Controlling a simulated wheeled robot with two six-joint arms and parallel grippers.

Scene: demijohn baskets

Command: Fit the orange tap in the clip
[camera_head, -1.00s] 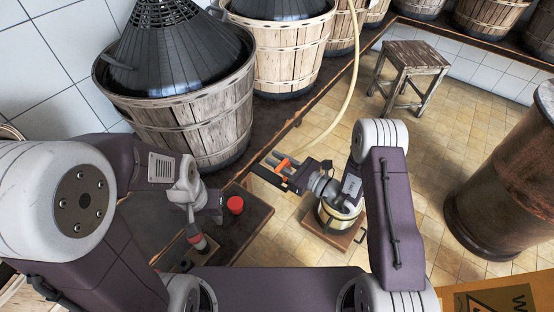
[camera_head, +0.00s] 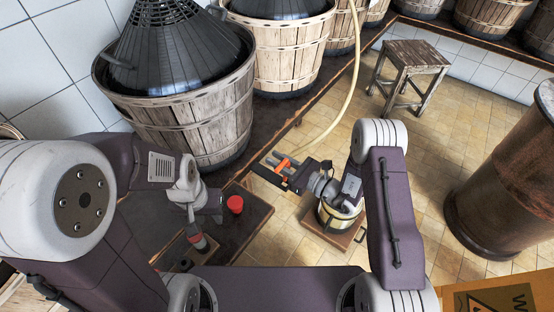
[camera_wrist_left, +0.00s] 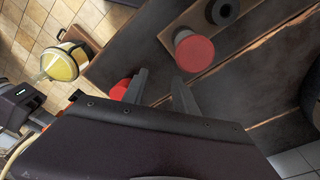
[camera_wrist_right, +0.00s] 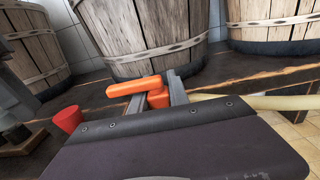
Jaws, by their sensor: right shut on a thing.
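The orange tap (camera_head: 283,164) is in my right gripper (camera_head: 275,170), over the dark ledge's front edge. In the right wrist view the tap's orange handle (camera_wrist_right: 135,87) lies across the fingers, and its body sits between the fingertips (camera_wrist_right: 160,98). My left gripper (camera_head: 217,208) is over the dark tray at the lower left. In the left wrist view its fingers (camera_wrist_left: 160,92) stand apart with nothing between them. I cannot make out the clip with certainty.
A red cap (camera_head: 235,204) stands on the tray near my left gripper. A red-topped cylinder (camera_wrist_left: 194,53) stands on a wooden block. A cream hose (camera_head: 348,95) hangs near the right gripper. Large baskets (camera_head: 190,125) stand behind.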

